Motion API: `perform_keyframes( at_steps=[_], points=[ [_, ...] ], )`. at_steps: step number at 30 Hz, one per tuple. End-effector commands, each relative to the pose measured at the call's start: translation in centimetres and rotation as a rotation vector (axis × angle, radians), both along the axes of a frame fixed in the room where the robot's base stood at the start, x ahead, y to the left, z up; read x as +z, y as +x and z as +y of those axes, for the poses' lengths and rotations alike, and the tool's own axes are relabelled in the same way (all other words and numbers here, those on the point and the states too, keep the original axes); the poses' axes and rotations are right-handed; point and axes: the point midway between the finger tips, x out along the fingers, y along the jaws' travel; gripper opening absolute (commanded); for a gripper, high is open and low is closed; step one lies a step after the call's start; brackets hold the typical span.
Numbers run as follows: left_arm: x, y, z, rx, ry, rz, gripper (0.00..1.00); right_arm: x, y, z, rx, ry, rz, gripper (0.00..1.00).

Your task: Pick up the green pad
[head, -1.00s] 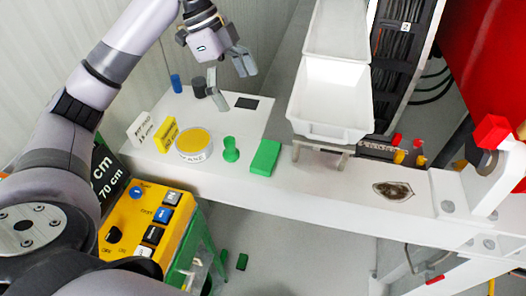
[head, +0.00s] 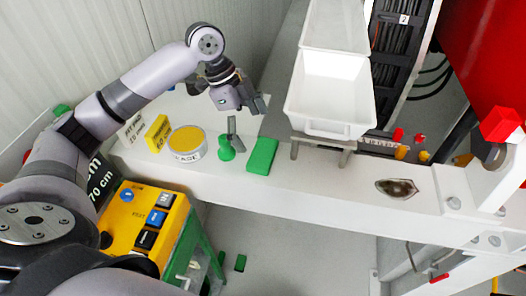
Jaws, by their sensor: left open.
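The green pad (head: 262,156) is a flat green block lying on the white bench (head: 320,185), just right of a green knob-shaped piece (head: 226,149). My left gripper (head: 248,120) is open and empty, its fingers pointing down above and slightly behind the pad and the green piece. One finger overlaps the area just behind the green piece in the picture; I cannot tell its exact height. My right gripper is not in view.
A round yellow-topped tin (head: 187,141) and small yellow (head: 157,133) and white signs stand left of the green piece. White bins (head: 330,95) on a metal stand are to the right. A dark oval plate (head: 397,188) lies further right. A yellow control box (head: 148,222) is at lower left.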

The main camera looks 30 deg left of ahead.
Motion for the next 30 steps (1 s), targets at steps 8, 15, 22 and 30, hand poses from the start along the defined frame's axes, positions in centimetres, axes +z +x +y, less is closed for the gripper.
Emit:
perform_keyframes(
  at_steps=[8, 15, 22, 30],
  points=[
    [-1.9, 0.1, -0.9, 0.0, 0.0, 0.001, 1.0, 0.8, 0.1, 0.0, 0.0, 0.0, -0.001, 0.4],
    [-5.2, 0.1, -2.2, 0.0, -0.002, 0.003, 1.0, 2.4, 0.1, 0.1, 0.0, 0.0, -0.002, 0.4],
    [-6.4, 0.2, -2.6, 0.0, 0.0, -0.002, 1.0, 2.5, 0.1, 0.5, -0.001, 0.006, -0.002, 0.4],
    [-6.4, 0.2, -2.6, 0.0, 0.0, -0.002, 0.91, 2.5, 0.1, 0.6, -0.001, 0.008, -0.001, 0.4]
  ],
)
